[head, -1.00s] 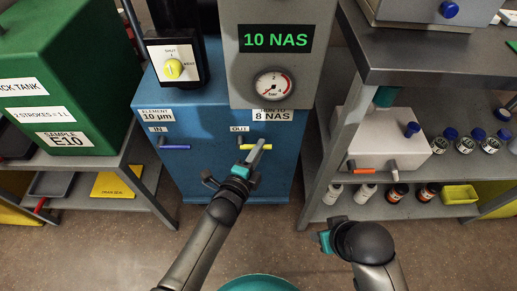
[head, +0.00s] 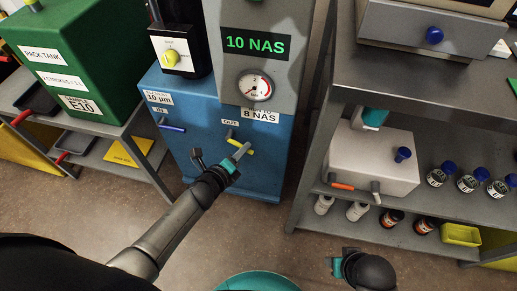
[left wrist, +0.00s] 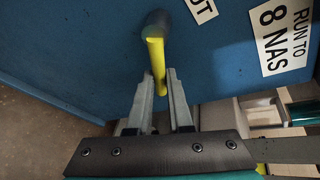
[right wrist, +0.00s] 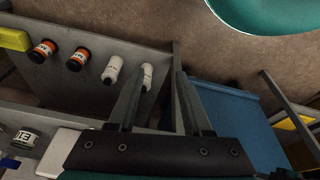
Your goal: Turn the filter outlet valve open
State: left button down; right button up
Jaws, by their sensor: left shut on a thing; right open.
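The filter outlet valve under the OUT label has a yellow lever (head: 234,141) on the blue cabinet front. In the head view the lever slopes down to the right, partly hidden by my left gripper (head: 243,152). In the left wrist view the yellow lever (left wrist: 157,62) hangs from a dark round pivot (left wrist: 157,22), its lower end between the fingers of my left gripper (left wrist: 161,80). My left gripper is shut on it. My right gripper (head: 334,265) is low at the right, away from the cabinet; its fingers (right wrist: 157,85) are open and empty in the right wrist view.
A blue-handled IN valve (head: 172,127) is to the left on the blue cabinet (head: 200,105). A gauge (head: 255,86) and 10 NAS display (head: 256,44) are above. A grey shelf (head: 420,95) with bottles stands at right, a green tank (head: 95,60) at left.

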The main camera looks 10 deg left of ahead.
pick_arm(q)
jog(key=shift+a+f+m+y+b, duration=0.4)
jog(key=shift+a+m+y, duration=0.3)
jog(key=shift+m+y, duration=0.4)
jog(key=shift+a+f+m+y+b, duration=0.35)
jog(key=shift+a+m+y, duration=0.4)
jog(key=shift+m, duration=0.6)
jog(key=shift+a+f+m+y+b, duration=0.25)
jog(key=shift+a+f+m+y, duration=0.3)
jog(key=shift+m+y, duration=0.6)
pick_arm(e)
jog(key=shift+t, duration=0.3)
jog(key=shift+w+a+r, duration=0.1)
jog(key=shift+w+r, duration=0.1)
jog(key=shift+r, duration=0.45)
jog(key=shift+w+d+r, duration=0.1)
jog(key=shift+w+r, duration=0.15)
jog(key=shift+r, duration=0.45)
jog(key=shift+w+a+r, duration=0.1)
jog(key=shift+w+r, duration=0.1)
jog(key=shift+r, duration=0.45)
pick_arm(q)
jog(key=shift+a+r, duration=0.1)
jog(key=c, duration=0.8)
grip_release()
jog(key=shift+c, duration=0.2)
jog(key=shift+s, duration=0.1)
pick_arm(e)
jog(key=shift+r, duration=0.1)
